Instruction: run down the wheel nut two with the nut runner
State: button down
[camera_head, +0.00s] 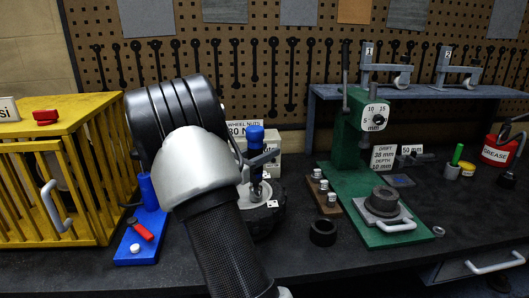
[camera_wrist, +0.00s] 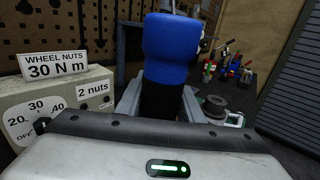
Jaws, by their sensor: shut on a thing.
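My gripper (camera_head: 258,160) is shut on the nut runner (camera_head: 256,135), which has a blue upper body and a dark lower part. The nut runner stands about upright over the wheel (camera_head: 262,225), a black tyre with a pale hub. Its lower end reaches down to the hub; I cannot tell whether it sits on a nut. Wheel nut two cannot be made out, and my arm hides the wheel's left side. In the wrist view the nut runner (camera_wrist: 168,45) rises between my fingers. Its lower end is hidden there.
A torque box (camera_wrist: 50,110) with a sign (camera_wrist: 55,65) reading "WHEEL NUTS 30 N m" stands behind the wheel. A yellow cage (camera_head: 100,105) and blue stand (camera_head: 140,240) are left. A green press (camera_head: 350,175), a wooden nut block (camera_head: 325,194) and a black ring (camera_head: 323,232) are right.

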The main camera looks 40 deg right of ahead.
jog(key=shift+f, duration=0.1)
dwell(0.3)
notch_tip(320, 180, up, 6)
jog(key=p, duration=0.4)
jog(key=shift+p, duration=0.3)
